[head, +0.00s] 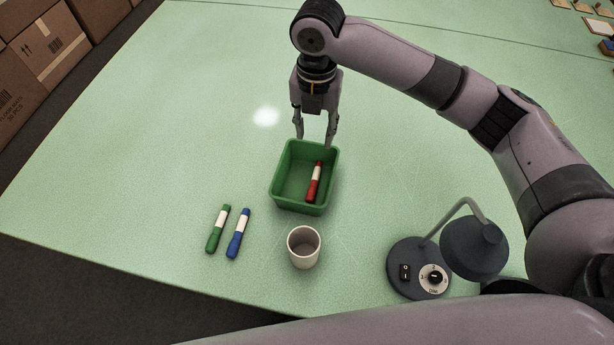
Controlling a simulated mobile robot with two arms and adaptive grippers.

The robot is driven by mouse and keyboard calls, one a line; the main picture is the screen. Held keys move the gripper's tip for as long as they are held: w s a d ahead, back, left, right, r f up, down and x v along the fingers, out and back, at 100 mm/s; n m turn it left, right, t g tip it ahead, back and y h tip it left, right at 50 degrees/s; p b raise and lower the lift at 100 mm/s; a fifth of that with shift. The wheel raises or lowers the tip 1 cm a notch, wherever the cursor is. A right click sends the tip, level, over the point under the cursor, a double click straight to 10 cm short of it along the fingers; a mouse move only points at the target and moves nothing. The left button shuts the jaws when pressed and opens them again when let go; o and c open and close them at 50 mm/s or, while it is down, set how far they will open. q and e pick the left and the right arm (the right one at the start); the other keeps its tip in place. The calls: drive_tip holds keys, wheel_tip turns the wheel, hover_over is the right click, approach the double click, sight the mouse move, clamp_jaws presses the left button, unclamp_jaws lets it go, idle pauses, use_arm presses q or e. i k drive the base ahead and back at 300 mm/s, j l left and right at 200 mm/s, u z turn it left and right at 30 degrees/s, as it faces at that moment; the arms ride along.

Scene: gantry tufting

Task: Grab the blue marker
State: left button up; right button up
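The blue marker (238,234), blue with a white band, lies on the green table to the left of a white cup. A green marker (218,229) lies just to its left, nearly parallel. My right gripper (314,142) points down over the far edge of a green bin (277,191), well behind and to the right of the blue marker. Its fingers are apart with nothing between them. A red marker (314,184) lies inside the bin. My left gripper is not in view.
The white cup (304,248) stands in front of the bin. A dark desk lamp (405,262) with a dial stands at the right front. Cardboard boxes (45,45) are beyond the table's left edge. The table (140,170) left of the markers is clear.

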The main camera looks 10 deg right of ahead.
sight(232, 251)
drive_tip(key=k+j, duration=0.15)
drive_tip(key=k, duration=0.35)
drive_tip(key=k+j, duration=0.15)
drive_tip(key=k, duration=0.35)
drive_tip(key=k+j, duration=0.15)
drive_tip(key=k, duration=0.3)
